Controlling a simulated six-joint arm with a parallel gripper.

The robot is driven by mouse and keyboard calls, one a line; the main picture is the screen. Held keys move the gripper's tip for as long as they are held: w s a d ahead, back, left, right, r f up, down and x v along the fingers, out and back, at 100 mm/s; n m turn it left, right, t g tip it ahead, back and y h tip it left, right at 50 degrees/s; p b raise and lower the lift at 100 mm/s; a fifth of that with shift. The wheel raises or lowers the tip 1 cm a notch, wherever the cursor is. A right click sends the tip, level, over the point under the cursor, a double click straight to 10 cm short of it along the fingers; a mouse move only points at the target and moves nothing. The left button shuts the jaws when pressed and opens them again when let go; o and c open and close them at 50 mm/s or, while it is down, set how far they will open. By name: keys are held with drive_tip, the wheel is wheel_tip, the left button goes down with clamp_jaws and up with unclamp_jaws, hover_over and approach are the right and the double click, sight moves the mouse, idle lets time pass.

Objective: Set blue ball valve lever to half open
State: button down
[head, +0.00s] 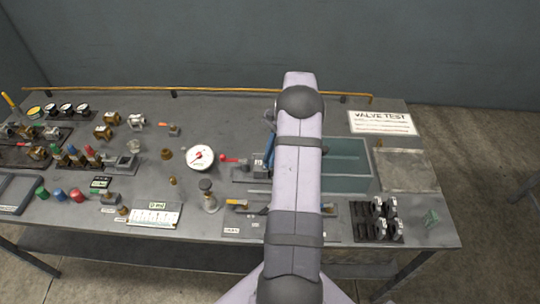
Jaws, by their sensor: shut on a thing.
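A narrow blue part (269,146) shows at the left edge of my arm, above a grey fixture on the bench. It may be the blue ball valve lever; most of it is hidden behind my arm, so I cannot tell its angle. A red lever (230,158) sits just left of it. My arm crosses the middle of the head view and covers the area around the blue part. My gripper is hidden behind the arm, so its fingers and any contact with the lever do not show.
A round white gauge (200,158) and an upright fitting (208,195) stand left of the arm. A teal tray (347,184) lies right of it, with black-and-white clamps (378,222) in front. Several fittings and valves crowd the bench's left side. A bare plate (404,170) lies at right.

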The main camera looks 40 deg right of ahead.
drive_tip(key=shift+d, duration=0.1)
idle(0.3)
drive_tip(key=c, duration=1.8)
unclamp_jaws()
drive_tip(key=shift+d+r+b, duration=0.3)
drive_tip(key=shift+r+b, duration=0.15)
drive_tip(key=shift+r, duration=0.15)
drive_tip(key=shift+b+v, duration=0.9)
drive_tip(key=shift+v, duration=2.15)
drive_tip(key=shift+a, duration=0.2)
